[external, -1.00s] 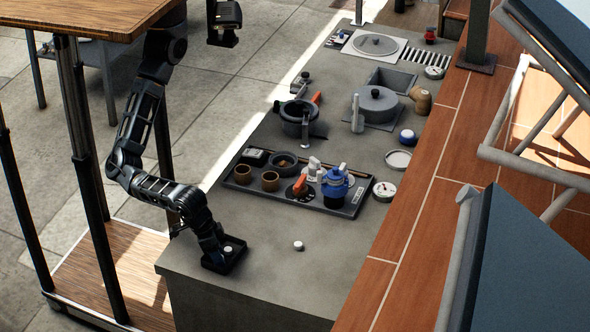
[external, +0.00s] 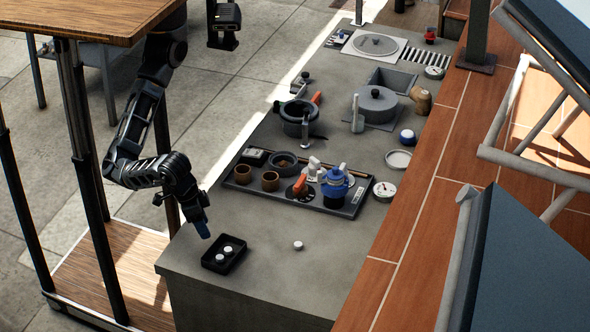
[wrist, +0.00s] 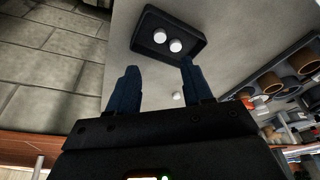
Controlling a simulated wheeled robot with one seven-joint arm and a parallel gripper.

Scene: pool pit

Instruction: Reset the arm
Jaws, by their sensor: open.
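My gripper (external: 204,229) is open and empty above the left edge of the grey counter, just up and left of a small black tray. In the wrist view my gripper (wrist: 160,80) shows its two dark blue fingers spread apart with nothing between them. The black tray (external: 213,266) lies on the counter near its front left corner and holds two white round pieces (external: 227,250). In the wrist view the tray (wrist: 165,51) lies beyond the fingertips, with the two white pieces (wrist: 176,46) side by side in it.
Another white piece (external: 298,245) lies alone on the counter, right of the tray. A dark serving tray (external: 290,197) with brown cups (external: 270,181) and a blue kettle (external: 334,186) stands farther back. Pots (external: 377,103) are beyond it. A wooden-topped table (external: 70,18) overhangs at upper left.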

